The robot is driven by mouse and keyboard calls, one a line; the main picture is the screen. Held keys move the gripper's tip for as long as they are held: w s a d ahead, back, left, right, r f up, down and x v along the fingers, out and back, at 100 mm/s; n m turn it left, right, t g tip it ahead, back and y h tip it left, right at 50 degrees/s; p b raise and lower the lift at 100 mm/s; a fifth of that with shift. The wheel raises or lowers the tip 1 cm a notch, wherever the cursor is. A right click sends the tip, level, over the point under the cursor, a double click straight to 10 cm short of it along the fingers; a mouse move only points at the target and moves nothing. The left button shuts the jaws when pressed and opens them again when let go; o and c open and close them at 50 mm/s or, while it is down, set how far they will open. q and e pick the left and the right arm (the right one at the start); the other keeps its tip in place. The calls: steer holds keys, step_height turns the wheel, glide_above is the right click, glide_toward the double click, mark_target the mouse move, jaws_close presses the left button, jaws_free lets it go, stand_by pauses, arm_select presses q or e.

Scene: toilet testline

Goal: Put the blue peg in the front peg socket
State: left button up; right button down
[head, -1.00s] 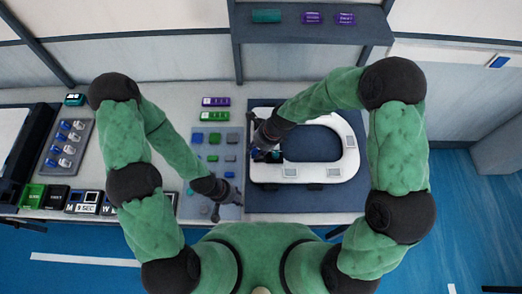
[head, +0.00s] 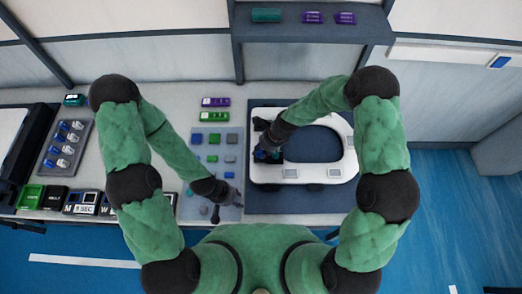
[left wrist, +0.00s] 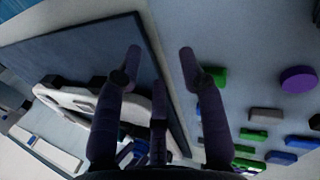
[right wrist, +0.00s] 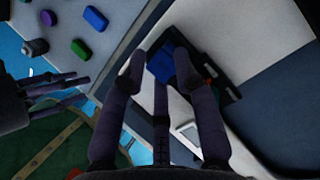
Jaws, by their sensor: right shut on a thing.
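A white oval seat (head: 348,150) lies on a dark blue board (head: 325,203). A dark block (right wrist: 212,72) sits at the seat's left front part; I cannot make out its separate sockets. My right gripper (head: 264,153) is over this block. In the right wrist view, its fingers (right wrist: 161,58) are shut on the blue peg (right wrist: 163,68), at or just above the block. Whether the peg is inside a socket cannot be told. My left gripper (head: 216,212) is open and empty, left of the board over the grey parts tray; its spread fingers show in the left wrist view (left wrist: 160,65).
The grey tray (head: 233,190) left of the board holds several green, blue and grey pieces. Purple and green boxes (head: 215,110) stand behind it. A tray of blue-and-white items (head: 67,145) is at far left. A shelf (head: 300,30) overhangs the back.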

steer(key=c, duration=0.9)
jaws_free()
steer(key=shift+f, duration=0.15)
steer(key=shift+c, duration=0.2)
steer(key=p+v, duration=0.1)
steer(key=v, duration=1.1)
